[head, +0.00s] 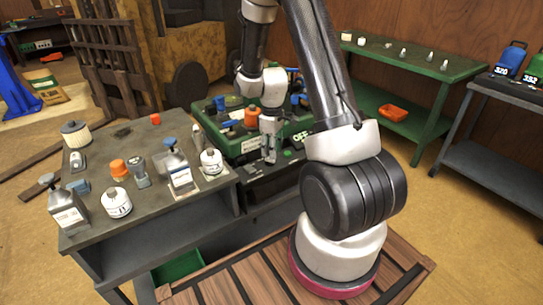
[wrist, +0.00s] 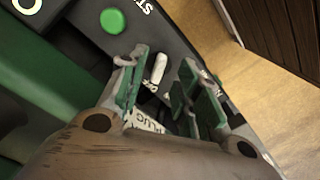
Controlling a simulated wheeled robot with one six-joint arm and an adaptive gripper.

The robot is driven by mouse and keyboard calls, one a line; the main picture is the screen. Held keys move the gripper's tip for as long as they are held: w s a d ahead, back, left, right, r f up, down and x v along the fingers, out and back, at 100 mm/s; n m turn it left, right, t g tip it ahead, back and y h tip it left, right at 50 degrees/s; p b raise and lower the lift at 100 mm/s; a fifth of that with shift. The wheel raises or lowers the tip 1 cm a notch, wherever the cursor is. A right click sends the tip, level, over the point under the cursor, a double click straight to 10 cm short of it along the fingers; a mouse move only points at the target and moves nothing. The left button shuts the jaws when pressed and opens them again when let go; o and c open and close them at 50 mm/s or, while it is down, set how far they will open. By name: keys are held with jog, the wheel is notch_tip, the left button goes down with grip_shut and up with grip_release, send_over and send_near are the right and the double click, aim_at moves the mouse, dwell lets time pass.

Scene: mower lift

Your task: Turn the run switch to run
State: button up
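The run switch shows in the wrist view as a small pale lever (wrist: 159,68) on the dark control panel (wrist: 165,22). My gripper (wrist: 162,60) is open, with one green-padded finger on each side of the lever and visible gaps between. I cannot tell how far below the fingertips the lever sits. Lettering beside the lever is partly covered by the fingers. In the head view my gripper (head: 271,150) points down over the green machine (head: 243,142), and the switch is hidden there.
A round green button (wrist: 112,20) sits near the left finger. An OFF label (head: 300,136) shows on the machine. A grey bench (head: 140,212) on the left holds bottles, a filter and an orange-capped jar. A green table (head: 440,66) stands at the back right.

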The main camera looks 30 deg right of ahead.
aim_at(270, 161)
jog(key=shift+f, duration=1.7)
grip_shut()
jog(key=shift+m, duration=0.3)
jog(key=m, duration=0.5)
jog(key=shift+s+a, duration=0.1)
jog(key=shift+a, duration=0.1)
jog(key=m, duration=0.6)
jog(key=shift+a, duration=0.2)
jog(key=shift+m, duration=0.3)
